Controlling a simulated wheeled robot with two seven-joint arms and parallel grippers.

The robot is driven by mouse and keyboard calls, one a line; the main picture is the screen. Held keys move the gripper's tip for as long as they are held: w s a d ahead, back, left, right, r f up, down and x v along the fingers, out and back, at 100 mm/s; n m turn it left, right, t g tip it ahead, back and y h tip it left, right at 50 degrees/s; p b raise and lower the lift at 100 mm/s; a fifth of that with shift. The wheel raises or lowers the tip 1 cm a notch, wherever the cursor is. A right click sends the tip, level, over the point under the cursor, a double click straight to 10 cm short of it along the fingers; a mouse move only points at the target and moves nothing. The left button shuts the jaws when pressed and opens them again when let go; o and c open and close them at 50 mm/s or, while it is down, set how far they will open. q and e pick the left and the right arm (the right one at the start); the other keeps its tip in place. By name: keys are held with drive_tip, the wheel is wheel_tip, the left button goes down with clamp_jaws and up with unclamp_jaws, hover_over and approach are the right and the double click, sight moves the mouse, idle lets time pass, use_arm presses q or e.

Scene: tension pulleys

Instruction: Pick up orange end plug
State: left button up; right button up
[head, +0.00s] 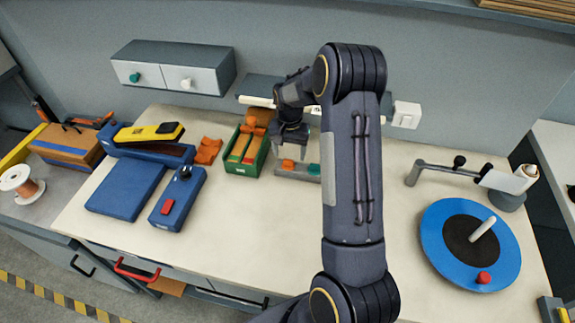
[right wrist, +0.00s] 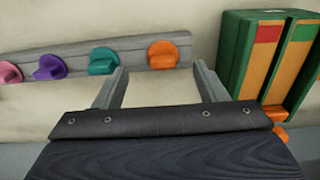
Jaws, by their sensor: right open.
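The orange end plug (right wrist: 162,54) sits at one end of a grey rack (right wrist: 120,42), beside a teal plug (right wrist: 104,60). In the right wrist view it shows between the tips of my right gripper (right wrist: 160,68), whose two fingers are apart with nothing held. In the head view the orange plug (head: 287,164) shows just below my right gripper (head: 292,137), on the rack (head: 296,175) on the table. My right arm hides the other end of the rack there. My left gripper is not in view.
A green box (head: 232,167) with orange and yellow pieces stands close to the rack's orange end; it also shows in the right wrist view (right wrist: 232,60). Purple (right wrist: 50,66) and pink (right wrist: 9,72) plugs are farther along the rack. A blue disc (head: 440,222) lies at right.

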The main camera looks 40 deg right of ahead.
sight(288, 160)
drive_tip(key=f, duration=0.1)
drive_tip(key=f+b, duration=0.1)
drive_tip(key=f, duration=0.1)
drive_tip(key=f+b, duration=0.1)
drive_tip(key=shift+w+d+f, duration=0.1)
drive_tip(key=shift+w+f, duration=0.2)
drive_tip(key=shift+r, duration=0.1)
drive_tip(key=c, duration=1.1)
